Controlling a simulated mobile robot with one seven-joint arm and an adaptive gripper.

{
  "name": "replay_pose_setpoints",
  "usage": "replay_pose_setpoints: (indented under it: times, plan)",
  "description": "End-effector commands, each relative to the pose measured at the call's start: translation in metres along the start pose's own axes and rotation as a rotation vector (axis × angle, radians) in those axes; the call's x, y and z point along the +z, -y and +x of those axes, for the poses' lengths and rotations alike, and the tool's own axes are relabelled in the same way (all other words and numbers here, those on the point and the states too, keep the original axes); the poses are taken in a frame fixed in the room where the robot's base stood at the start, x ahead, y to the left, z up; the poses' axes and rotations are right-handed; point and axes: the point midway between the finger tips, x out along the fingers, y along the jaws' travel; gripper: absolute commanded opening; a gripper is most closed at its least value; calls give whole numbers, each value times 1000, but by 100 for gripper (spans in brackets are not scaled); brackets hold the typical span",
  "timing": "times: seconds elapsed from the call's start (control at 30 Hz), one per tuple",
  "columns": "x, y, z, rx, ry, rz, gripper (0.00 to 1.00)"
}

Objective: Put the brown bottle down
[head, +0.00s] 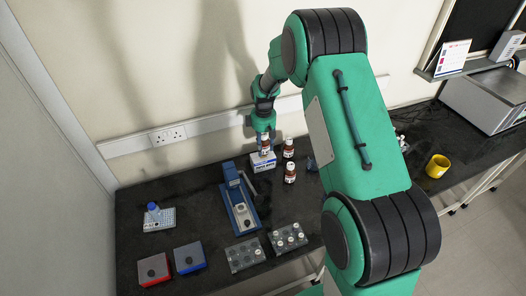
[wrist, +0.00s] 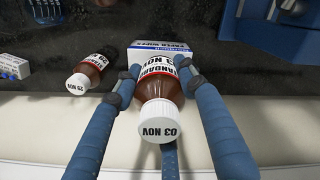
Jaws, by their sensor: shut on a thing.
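My gripper (head: 264,136) is shut on a brown bottle (head: 265,146). In the wrist view the blue fingers of my gripper (wrist: 158,84) press on both sides of this brown bottle (wrist: 160,85). Its white cap reads "03 NOV" and faces the wrist camera. The bottle is at the white and blue paper wipes box (head: 263,162), which also shows behind it in the wrist view (wrist: 158,50). I cannot tell whether its base touches the box top or hangs just above it, since the base is hidden.
Two other brown bottles, one farther back (head: 289,149) and one nearer (head: 290,173), stand right of the box. A blue device (head: 240,200) stands to its front left. Vial racks (head: 245,254), red and blue boxes (head: 188,257) and a yellow mug (head: 437,166) are farther off. The wall is close behind.

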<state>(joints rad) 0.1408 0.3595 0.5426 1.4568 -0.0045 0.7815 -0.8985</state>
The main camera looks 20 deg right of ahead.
Motion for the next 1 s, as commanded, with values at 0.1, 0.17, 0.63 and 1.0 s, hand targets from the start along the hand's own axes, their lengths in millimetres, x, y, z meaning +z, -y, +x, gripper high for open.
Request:
replay_pose_setpoints:
  times: [0.1,0.17,0.63,1.0]
  plan:
    - [-2,-2,0,1,0,0,9]
    - [-2,-2,0,0,0,0,9]
    - [-6,-8,13,-2,2,0,9]
    - [-7,-9,36,0,0,0,9]
